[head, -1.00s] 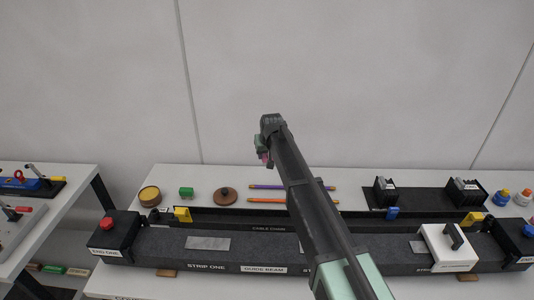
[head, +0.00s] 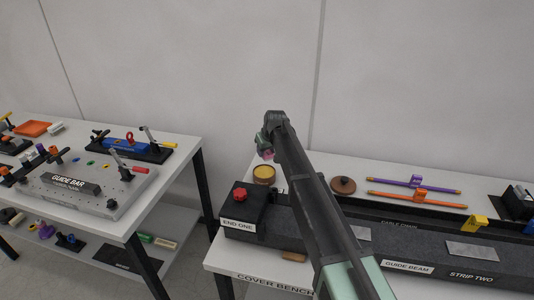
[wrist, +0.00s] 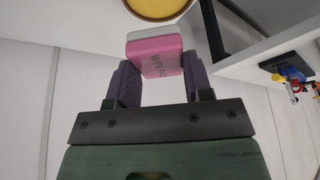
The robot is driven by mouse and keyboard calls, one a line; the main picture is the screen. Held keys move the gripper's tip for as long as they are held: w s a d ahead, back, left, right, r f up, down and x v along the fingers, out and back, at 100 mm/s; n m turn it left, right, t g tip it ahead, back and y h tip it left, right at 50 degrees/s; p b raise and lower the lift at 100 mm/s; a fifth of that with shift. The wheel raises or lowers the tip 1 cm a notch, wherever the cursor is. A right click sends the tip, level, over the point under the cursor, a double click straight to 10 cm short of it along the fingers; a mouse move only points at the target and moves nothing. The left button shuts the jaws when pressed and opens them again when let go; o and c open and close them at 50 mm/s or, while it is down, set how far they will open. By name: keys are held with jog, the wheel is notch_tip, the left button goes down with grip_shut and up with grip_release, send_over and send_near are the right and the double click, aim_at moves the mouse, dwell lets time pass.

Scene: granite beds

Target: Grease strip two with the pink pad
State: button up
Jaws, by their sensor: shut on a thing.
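My gripper (wrist: 156,85) is shut on the pink pad (wrist: 162,62), which is marked "WIPER" and has a pale layer at its far side. In the head view my gripper (head: 264,148) is raised above the left end of the bench, with a bit of the pink pad (head: 267,155) showing below it. Strip two (head: 472,249) is a pale grey plate on the dark guide beam at right, above its label. The pad is well away from it. A round tin with a yellow top (head: 264,173) stands behind the beam's left end; part of a yellow round shows in the wrist view (wrist: 158,8).
The end one block (head: 242,205) with a red knob caps the beam. Strip one (head: 361,233) is partly hidden by my arm. Behind lie a brown disc (head: 343,185), two rods with clips (head: 420,196), and a yellow clip (head: 475,225). Another table (head: 105,200) stands left across a gap.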

jog(key=shift+w+a+f+n, duration=0.15)
jog(key=shift+a+f, duration=0.05)
jog(key=shift+f, duration=0.3)
jog(key=shift+w+a+f+n, duration=0.15)
jog(key=shift+a+f, duration=0.05)
jog(key=shift+f, duration=0.3)
jog(key=shift+a+r, duration=0.1)
jog(key=shift+f+b, duration=0.4)
jog(key=shift+b, duration=0.2)
jog(key=b, duration=0.5)
send_over(263, 171)
jog(key=s, duration=0.1)
jog(key=f, duration=0.4)
jog(key=shift+d+f, duration=0.35)
jog(key=shift+d, duration=0.05)
jog(key=shift+f+b, duration=0.55)
jog(key=shift+f, duration=0.15)
jog(key=shift+r, duration=0.15)
notch_tip(263, 171, up, 7)
jog(key=p, duration=0.7)
jog(key=shift+s, duration=0.1)
